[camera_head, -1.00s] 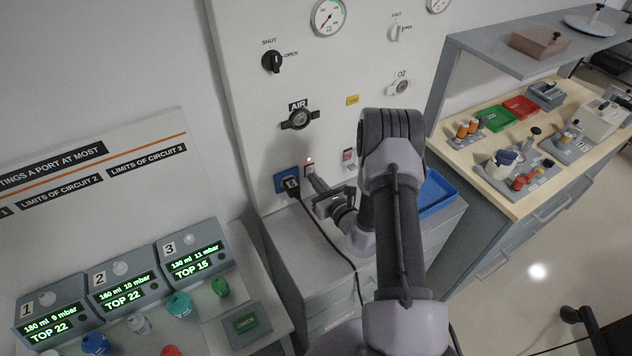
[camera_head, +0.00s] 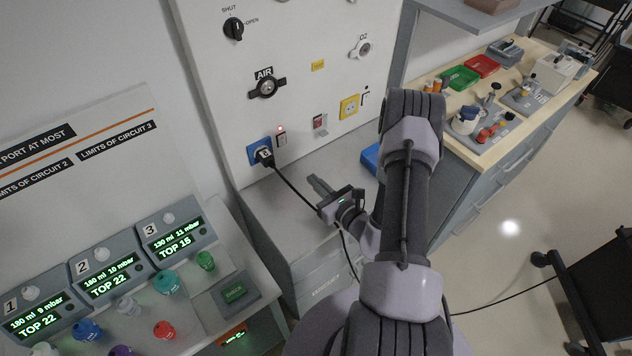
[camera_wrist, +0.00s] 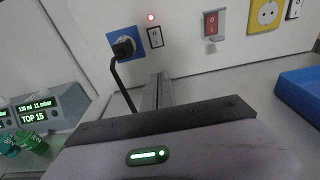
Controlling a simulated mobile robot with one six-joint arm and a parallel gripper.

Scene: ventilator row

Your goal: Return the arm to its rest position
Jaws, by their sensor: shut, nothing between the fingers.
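My gripper (camera_head: 318,184) is in front of the white wall panel, above the grey cabinet top (camera_head: 335,150). Its fingers are together with nothing between them, and they point toward the panel. In the wrist view my gripper (camera_wrist: 158,90) shows as two closed fingers beyond the dark wrist body. It is apart from the black plug (camera_head: 264,156), which sits in the blue socket (camera_head: 253,148) to its left. A small switch with a lit red lamp (camera_head: 281,129) is beside the socket. In the wrist view the plug (camera_wrist: 124,47) and its cable are clear of the fingers.
The black cable (camera_head: 297,190) runs down from the plug close to my gripper. A blue tray (camera_head: 370,158) lies behind my arm. Ventilator units (camera_head: 107,271) stand at left. A wooden-topped bench (camera_head: 480,146) is at right, and a dark chair (camera_head: 600,290) stands on the floor.

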